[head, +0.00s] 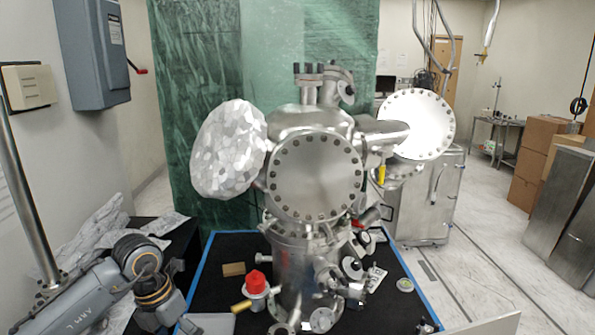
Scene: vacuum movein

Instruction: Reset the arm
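My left arm (95,293) comes in from the lower left. Its elbow joint with an orange ring (140,257) is bent, and the following link (160,310) points down and out of the bottom edge. The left gripper itself is not clearly visible, being cut off by the frame. My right arm and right gripper do not show. A steel vacuum chamber (317,175) with round bolted flanges stands on a black-topped table (225,255) with blue edges, to the right of the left arm.
A red-capped container (256,289), a tan block (233,269) and small fittings lie around the chamber's base. A crumpled foil-like sheet (95,235) lies behind the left arm. A blue-grey wall box (93,50) hangs above.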

